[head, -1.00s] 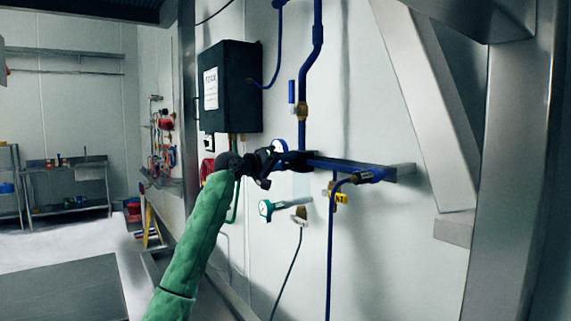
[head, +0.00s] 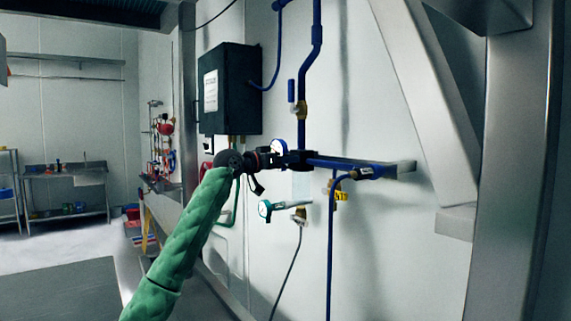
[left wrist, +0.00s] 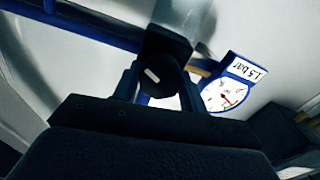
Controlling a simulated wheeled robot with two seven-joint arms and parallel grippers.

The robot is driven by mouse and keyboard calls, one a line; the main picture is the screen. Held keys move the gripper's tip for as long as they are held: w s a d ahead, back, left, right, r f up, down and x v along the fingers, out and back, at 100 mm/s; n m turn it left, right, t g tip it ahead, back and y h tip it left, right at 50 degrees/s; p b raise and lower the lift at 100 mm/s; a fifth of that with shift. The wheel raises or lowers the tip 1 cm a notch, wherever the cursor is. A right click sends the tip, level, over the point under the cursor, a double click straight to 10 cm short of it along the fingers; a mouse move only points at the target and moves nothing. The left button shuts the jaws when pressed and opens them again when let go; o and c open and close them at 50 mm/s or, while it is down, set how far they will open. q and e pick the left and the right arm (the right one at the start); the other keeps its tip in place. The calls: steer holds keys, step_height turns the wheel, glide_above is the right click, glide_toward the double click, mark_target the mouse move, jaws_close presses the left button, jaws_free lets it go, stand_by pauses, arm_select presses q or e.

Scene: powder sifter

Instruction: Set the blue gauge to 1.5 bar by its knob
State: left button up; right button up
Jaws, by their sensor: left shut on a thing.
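The blue gauge (head: 278,147) is on the blue pipe in the head view, partly behind my left gripper (head: 292,159). In the left wrist view the gauge (left wrist: 224,94) shows a white dial, a blue rim and a tag reading 1.5 bar. A red mark or needle shows on the dial, but I cannot read the value. The black knob (left wrist: 160,80) with a white mark is between the fingers of my left gripper (left wrist: 158,88), which is shut on it. The knob is hidden in the head view. My right gripper is not in view.
A second gauge with a green rim (head: 265,209) is on the wall below. A blue hose (head: 329,240) hangs to the right of it. A black box (head: 230,90) is on the wall at upper left. A steel brace (head: 425,90) stands at right.

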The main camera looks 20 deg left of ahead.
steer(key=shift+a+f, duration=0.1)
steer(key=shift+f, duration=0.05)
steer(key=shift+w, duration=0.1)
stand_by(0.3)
arm_select(q)
steer(key=o, duration=1)
steer(key=shift+c, duration=0.2)
steer(key=b+v, duration=0.2)
steer(key=v, duration=0.5)
steer(key=shift+s+a, duration=0.25)
steer(key=shift+s, duration=0.05)
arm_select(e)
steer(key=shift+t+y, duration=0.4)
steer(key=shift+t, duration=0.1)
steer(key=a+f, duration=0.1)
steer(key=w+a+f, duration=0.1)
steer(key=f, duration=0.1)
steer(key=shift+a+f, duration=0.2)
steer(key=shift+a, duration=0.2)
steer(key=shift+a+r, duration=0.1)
